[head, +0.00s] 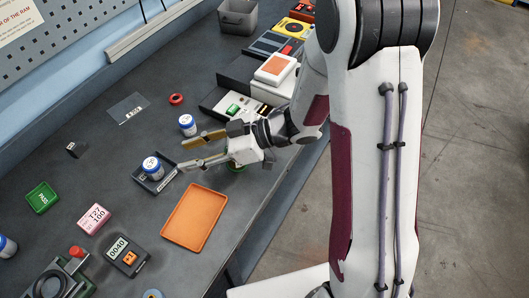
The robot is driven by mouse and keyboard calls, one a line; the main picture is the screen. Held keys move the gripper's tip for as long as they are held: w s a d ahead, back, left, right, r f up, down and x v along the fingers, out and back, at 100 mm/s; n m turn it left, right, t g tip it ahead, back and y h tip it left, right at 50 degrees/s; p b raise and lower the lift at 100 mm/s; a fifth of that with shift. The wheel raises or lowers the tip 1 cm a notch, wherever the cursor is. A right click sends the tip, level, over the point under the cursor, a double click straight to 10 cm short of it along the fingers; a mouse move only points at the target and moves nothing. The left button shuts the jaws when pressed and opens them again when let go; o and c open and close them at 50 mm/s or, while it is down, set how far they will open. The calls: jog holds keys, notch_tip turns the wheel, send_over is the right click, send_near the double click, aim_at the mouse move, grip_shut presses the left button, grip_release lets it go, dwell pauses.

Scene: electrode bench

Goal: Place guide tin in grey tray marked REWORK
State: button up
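A dark grey tray (149,186) lies on the bench left of centre; a small pale label or object shows in it, too small to read. A white tin with a blue lid (152,167) stands upright in this tray. A similar blue and white tin (187,124) stands on the bench behind it, and another (5,246) is cut off at the left edge. I cannot tell by label which is the guide tin. My gripper (182,156) is open, its two fingers apart and pointing left, tips close to the right of the tray. I see nothing between them.
An empty orange tray (194,218) lies just in front of my gripper. A green block (42,197), a pink block (94,218) and a meter (126,255) are to the left. Boxes and devices (274,69) line the bench behind my arm. The bench left of the tray is fairly clear.

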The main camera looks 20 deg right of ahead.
jog(key=w+d+r+m+t+h, duration=0.3)
jog(key=w+d+r+t+h, duration=0.3)
jog(key=w+d, duration=0.25)
jog(key=s+d+r+m+t+h, duration=0.25)
jog(key=d+r+m+h, duration=0.4)
jog(key=d, duration=0.65)
jog(key=s+d+r+m+g+h, duration=0.1)
jog(key=s+d+m, duration=0.1)
jog(key=s, duration=0.4)
jog(key=s+d+r+m+g+h, duration=0.2)
jog(key=s, duration=0.3)
jog(key=s+a+f+m+g+y, duration=0.1)
jog(key=s+a, duration=0.1)
jog(key=s, duration=0.5)
jog(key=s+a+m+g+y, duration=0.1)
jog(key=s+a+g, duration=0.1)
jog(key=s, duration=0.5)
jog(key=shift+s+f, duration=0.3)
jog(key=shift+f, duration=0.05)
